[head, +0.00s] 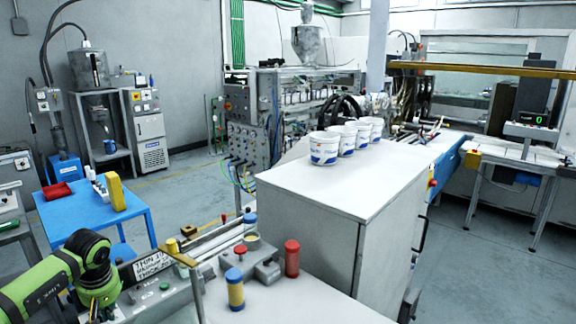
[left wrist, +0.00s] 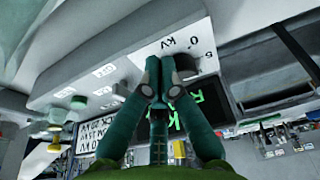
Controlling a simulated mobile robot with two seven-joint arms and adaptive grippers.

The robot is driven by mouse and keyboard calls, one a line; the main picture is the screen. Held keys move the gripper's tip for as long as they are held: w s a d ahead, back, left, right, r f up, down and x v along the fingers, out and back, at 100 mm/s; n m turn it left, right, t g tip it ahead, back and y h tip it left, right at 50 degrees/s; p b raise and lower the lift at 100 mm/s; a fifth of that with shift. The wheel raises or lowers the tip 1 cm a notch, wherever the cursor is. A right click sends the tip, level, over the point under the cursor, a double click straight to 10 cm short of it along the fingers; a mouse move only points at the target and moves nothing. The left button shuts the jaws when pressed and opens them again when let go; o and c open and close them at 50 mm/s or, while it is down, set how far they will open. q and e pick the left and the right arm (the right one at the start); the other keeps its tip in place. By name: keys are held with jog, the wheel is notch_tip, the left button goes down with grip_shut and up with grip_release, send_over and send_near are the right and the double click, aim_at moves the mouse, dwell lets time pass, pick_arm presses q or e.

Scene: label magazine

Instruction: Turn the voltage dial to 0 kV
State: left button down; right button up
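In the left wrist view a panel carries the printed labels "0" and "kV" (left wrist: 180,42), seen turned around. A dark grey part (left wrist: 186,66), perhaps the voltage dial, shows just right of my fingertips and is partly hidden by them. My left gripper (left wrist: 160,68) has its fingertips together in front of the panel. I cannot tell whether they touch the dial. In the head view my left gripper (head: 97,302) points down over the machine at the lower left, and the dial cannot be made out. My right gripper is not in view.
A dark display (left wrist: 188,112) with green characters lies behind the fingers. Small buttons with labels (left wrist: 103,90) sit to the left on the panel. In the head view a white cabinet (head: 300,192) bears several white tubs. A blue table (head: 85,213) stands at the left.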

pick_arm(q)
jog(key=shift+d, duration=0.15)
jog(key=shift+s+d, duration=0.15)
jog(key=shift+d, duration=0.05)
notch_tip(320, 180, up, 6)
jog(key=p, duration=0.4)
jog(key=shift+p, duration=0.4)
jog(key=shift+a, duration=0.1)
